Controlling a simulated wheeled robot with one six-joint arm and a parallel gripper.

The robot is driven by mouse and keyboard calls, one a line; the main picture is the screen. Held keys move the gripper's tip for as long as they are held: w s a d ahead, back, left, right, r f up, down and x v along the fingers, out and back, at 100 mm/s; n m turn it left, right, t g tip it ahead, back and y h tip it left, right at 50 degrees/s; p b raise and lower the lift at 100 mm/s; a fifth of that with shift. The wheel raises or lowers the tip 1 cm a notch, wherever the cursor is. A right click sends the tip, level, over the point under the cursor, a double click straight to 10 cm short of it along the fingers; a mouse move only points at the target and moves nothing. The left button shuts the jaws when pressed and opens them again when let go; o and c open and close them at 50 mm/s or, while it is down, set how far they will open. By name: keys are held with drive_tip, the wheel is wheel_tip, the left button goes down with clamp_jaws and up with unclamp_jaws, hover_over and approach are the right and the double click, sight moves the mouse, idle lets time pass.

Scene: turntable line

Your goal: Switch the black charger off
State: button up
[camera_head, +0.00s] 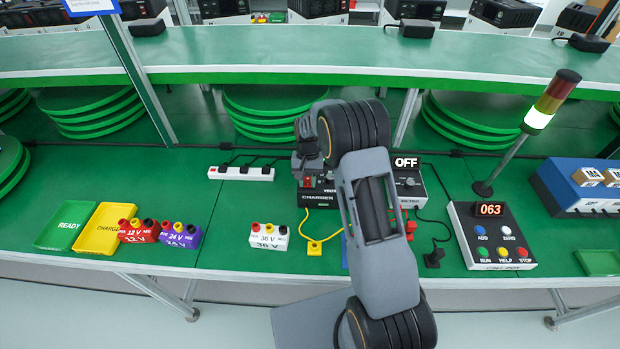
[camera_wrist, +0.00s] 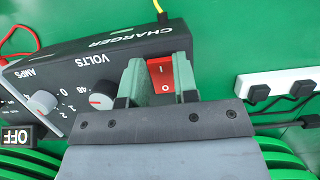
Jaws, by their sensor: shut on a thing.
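The black charger (camera_head: 318,200) stands on the green bench, partly hidden behind my arm in the head view. In the wrist view the charger (camera_wrist: 60,62) appears upside down, with a VOLTS knob (camera_wrist: 101,100) and an AMPS knob (camera_wrist: 42,102). Its red rocker switch (camera_wrist: 160,74), marked I and O, sits between the two green fingers of my gripper (camera_wrist: 159,82). The fingers are shut on the switch, one on each side. I cannot tell which side of the rocker is pressed in. In the head view my gripper (camera_head: 307,155) is over the charger's left part.
A meter (camera_head: 407,185) with an OFF display stands right of the charger. A white power strip (camera_head: 240,173) lies left. A white 36 V block (camera_head: 268,240) and a yellow plug (camera_head: 314,249) lie in front. A control box (camera_head: 490,235) reads 063. A signal tower (camera_head: 541,118) shows a white light.

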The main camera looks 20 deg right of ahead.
sight(308, 177)
drive_tip(key=o, duration=0.9)
drive_tip(key=b+v, duration=0.1)
drive_tip(key=v, duration=1.2)
drive_tip(key=shift+w+r, duration=0.15)
drive_tip(key=shift+r, duration=0.2)
